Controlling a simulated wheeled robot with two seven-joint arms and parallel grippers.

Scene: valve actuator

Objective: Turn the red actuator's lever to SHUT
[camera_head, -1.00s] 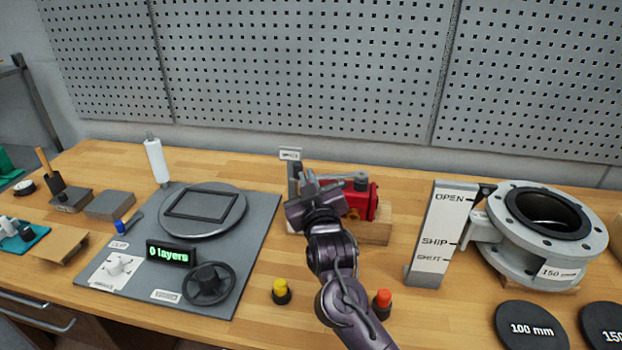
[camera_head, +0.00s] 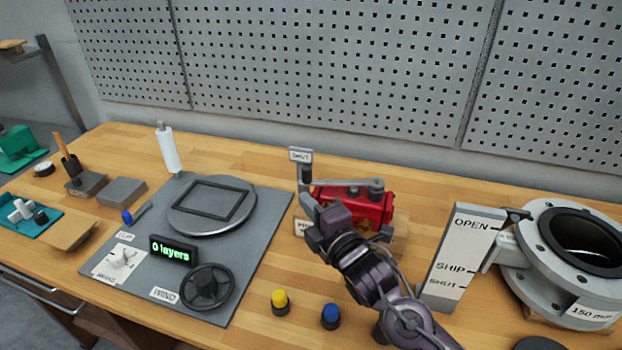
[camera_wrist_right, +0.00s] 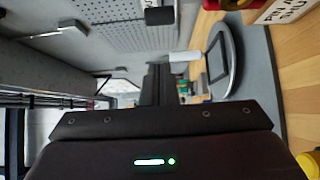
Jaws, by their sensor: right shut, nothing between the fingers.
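The red actuator (camera_head: 375,209) sits on a wooden block in the middle of the bench, partly hidden by my right arm. Its grey lever (camera_head: 350,183) lies across the top, its left end close to a post with a SHUT sign (camera_head: 300,155). I cannot tell whether the lever touches the post. My right gripper (camera_head: 312,212) is shut and empty, just left of the actuator's body and below the lever's left end. In the right wrist view its fingers (camera_wrist_right: 165,85) are together, and a red part (camera_wrist_right: 232,4) shows at the top edge. My left gripper is not in view.
A grey board with a turntable (camera_head: 210,204) and a handwheel (camera_head: 207,287) lies left. Yellow (camera_head: 281,300) and blue (camera_head: 331,316) knobs stand in front. A sign plate (camera_head: 458,255) and a large flanged valve (camera_head: 560,262) stand right. Bench behind the actuator is clear.

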